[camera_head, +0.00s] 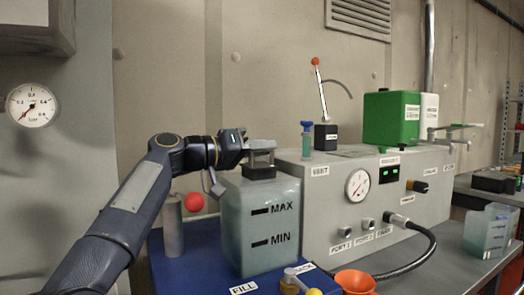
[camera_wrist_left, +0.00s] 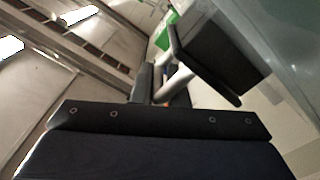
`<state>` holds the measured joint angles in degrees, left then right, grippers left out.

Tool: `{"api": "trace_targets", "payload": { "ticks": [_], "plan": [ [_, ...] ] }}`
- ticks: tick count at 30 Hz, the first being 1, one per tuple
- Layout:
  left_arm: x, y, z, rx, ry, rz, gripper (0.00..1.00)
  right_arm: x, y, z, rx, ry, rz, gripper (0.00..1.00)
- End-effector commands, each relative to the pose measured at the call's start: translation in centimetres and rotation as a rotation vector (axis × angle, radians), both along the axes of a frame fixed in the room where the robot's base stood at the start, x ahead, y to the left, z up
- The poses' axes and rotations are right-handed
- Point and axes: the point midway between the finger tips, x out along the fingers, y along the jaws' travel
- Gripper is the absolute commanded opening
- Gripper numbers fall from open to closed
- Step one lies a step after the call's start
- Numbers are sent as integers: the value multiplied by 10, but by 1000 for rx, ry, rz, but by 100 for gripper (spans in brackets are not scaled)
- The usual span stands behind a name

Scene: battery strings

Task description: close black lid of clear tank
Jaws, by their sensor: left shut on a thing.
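The clear tank (camera_head: 270,228) is a pale, translucent container with MAX and MIN marks, standing on the blue surface in the head view. Its black lid (camera_head: 260,173) shows as a dark piece at the top of the tank. My left gripper (camera_head: 262,152) is right above the tank's mouth, with its fingers shut on the black lid. The gripper partly covers the lid, so I cannot tell whether it is fully seated. In the left wrist view a dark block (camera_wrist_left: 222,58) fills the upper right, close to the camera. My right gripper is not in view.
A grey machine (camera_head: 330,215) with a gauge stands just right of the tank, with a green container (camera_head: 391,118) on top. A grey cylinder (camera_head: 173,228) and red ball (camera_head: 194,202) are at left. An orange funnel (camera_head: 355,281) and black hose (camera_head: 425,245) are in front.

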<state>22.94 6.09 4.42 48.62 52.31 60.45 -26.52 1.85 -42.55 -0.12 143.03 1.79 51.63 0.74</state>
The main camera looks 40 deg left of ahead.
Motion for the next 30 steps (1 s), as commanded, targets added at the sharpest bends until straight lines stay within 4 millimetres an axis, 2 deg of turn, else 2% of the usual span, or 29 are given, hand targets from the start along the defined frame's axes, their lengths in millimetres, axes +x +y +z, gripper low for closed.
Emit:
{"api": "trace_targets", "payload": {
  "ticks": [1, 4, 5, 9, 20, 23, 26, 30],
  "plan": [
    [1, -5, -9, 2, 21, -21, 0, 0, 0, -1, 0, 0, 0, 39],
    [1, -5, -9, 2, 22, -20, 0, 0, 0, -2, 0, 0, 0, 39],
    [1, -5, -9, 1, 22, -20, 15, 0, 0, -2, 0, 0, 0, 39],
    [1, -4, -8, 2, 21, -18, 32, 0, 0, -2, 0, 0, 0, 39],
    [1, -2, -3, 1, 15, -12, 32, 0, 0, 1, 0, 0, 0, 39],
    [1, -3, 7, 3, 14, -15, 32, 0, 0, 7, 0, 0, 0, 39],
    [1, -4, 26, 3, 15, -16, 32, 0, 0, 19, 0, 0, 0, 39],
    [-16, -16, 51, 3, 12, -17, 32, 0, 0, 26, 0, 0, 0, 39]
  ]
}}
